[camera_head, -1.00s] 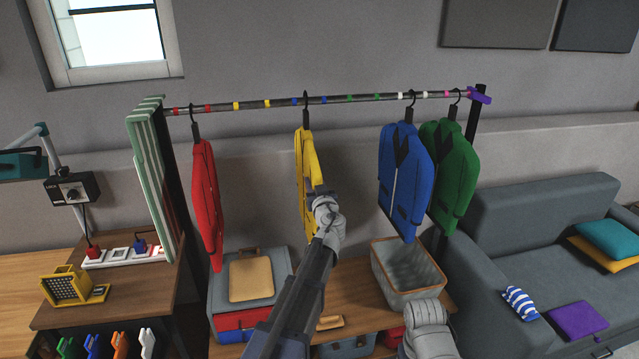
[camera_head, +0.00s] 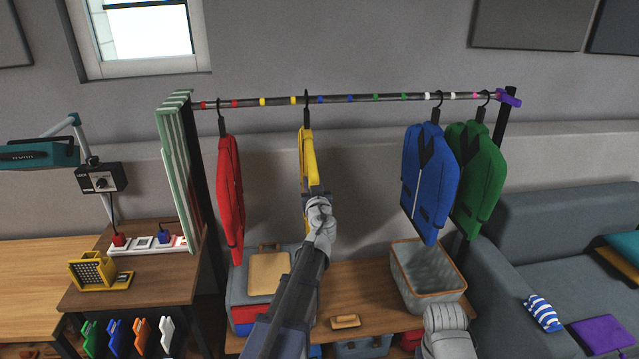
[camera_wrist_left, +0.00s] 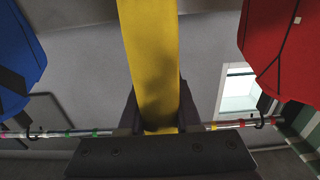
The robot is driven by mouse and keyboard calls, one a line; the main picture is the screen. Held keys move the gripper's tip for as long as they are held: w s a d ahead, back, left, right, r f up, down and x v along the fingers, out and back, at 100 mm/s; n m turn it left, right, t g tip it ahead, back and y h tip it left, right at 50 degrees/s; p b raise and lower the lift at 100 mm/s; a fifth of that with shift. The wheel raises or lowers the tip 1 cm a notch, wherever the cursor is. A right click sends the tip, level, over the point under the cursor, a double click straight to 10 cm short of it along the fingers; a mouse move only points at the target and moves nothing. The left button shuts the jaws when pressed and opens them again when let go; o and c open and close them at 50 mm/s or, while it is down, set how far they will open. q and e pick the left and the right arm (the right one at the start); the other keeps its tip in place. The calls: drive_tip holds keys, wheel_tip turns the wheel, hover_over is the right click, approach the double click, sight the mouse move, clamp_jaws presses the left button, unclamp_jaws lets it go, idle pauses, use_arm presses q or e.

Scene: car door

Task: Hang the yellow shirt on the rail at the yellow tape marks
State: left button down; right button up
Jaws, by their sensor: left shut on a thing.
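The yellow shirt (camera_head: 308,160) hangs upright from a black hook in the head view, seen nearly edge-on. The hook crosses the rail (camera_head: 365,98) between the right yellow tape mark (camera_head: 293,100) and a blue mark. Whether the hook bears on the rail I cannot tell. The other yellow tape mark (camera_head: 262,101) is further left. My left gripper (camera_head: 316,196) is shut on the yellow shirt low down. In the left wrist view the shirt (camera_wrist_left: 150,50) runs between the jaws (camera_wrist_left: 157,108). My right gripper is not in view; only part of that arm shows at the bottom.
A red shirt (camera_head: 229,190) hangs left of the yellow one. A blue shirt (camera_head: 428,175) and a green shirt (camera_head: 477,170) hang to the right. The rail is clear between yellow and blue shirts. Below are a basket (camera_head: 427,285) and a bench (camera_head: 375,310).

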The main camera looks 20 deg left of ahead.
use_arm(q)
drive_tip(key=s+a+f+b, duration=0.1)
drive_tip(key=s+a, duration=0.3)
drive_tip(key=a, duration=0.3)
drive_tip(key=shift+s, duration=0.2)
idle(0.5)
drive_tip(key=shift+a, duration=0.1)
drive_tip(key=c, duration=0.5)
unclamp_jaws()
drive_tip(key=shift+s, duration=0.1)
drive_tip(key=v, duration=0.7)
drive_tip(key=shift+s+d, duration=0.25)
drive_tip(key=shift+s, duration=0.1)
